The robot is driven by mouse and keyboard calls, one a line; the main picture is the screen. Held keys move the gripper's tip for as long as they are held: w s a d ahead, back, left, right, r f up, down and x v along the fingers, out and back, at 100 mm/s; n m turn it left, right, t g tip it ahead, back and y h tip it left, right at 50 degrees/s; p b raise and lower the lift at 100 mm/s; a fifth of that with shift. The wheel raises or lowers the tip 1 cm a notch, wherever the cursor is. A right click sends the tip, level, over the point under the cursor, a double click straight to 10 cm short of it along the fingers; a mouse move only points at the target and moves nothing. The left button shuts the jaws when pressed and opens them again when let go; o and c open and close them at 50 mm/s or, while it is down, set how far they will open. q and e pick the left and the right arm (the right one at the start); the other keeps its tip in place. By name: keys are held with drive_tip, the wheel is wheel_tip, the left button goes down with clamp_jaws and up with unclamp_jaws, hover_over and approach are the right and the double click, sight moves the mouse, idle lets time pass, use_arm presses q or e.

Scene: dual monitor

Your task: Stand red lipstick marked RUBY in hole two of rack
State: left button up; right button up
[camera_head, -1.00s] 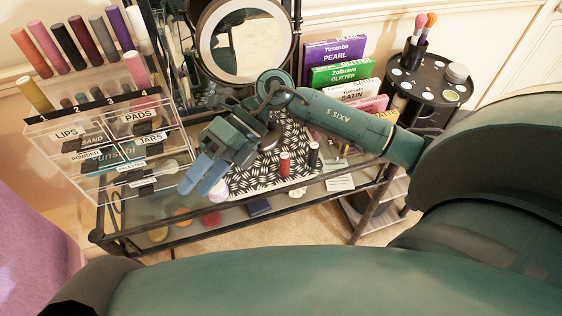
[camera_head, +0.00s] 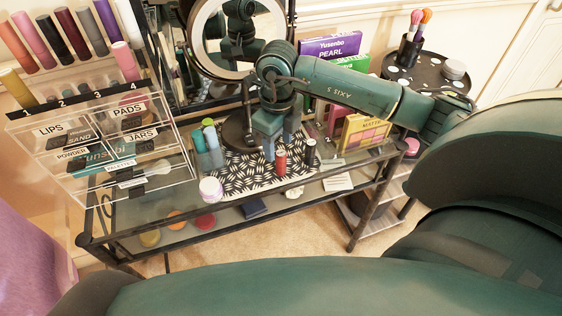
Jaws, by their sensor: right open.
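A red lipstick (camera_head: 281,163) stands upright on the black-and-white patterned mat (camera_head: 235,178) on the glass table. No lettering on it is readable. My right gripper (camera_head: 278,151) is open, its blue fingers pointing down at the lipstick's top; I cannot tell whether they are around it or behind it. The clear rack (camera_head: 150,165) stands at the left, with a black strip (camera_head: 95,97) numbered 1 to 4. A gold tube stands at 1 (camera_head: 18,88) and a pink tube at 4 (camera_head: 125,62). No tall tube stands at 2 or 3. My left gripper is not in view.
A black tube (camera_head: 310,152) stands close right of the lipstick. Green and blue-capped bottles (camera_head: 211,145) and a white jar (camera_head: 211,190) stand left. A round mirror (camera_head: 238,35) is behind; palettes (camera_head: 362,132) are at the right. Several tall tubes (camera_head: 70,36) line the rack's back.

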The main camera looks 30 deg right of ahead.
sight(281, 153)
drive_tip(key=f, duration=0.5)
drive_tip(key=shift+s+d+f, duration=0.15)
drive_tip(key=shift+s+d, duration=0.05)
drive_tip(key=shift+s, duration=0.05)
drive_tip(key=c, duration=1.1)
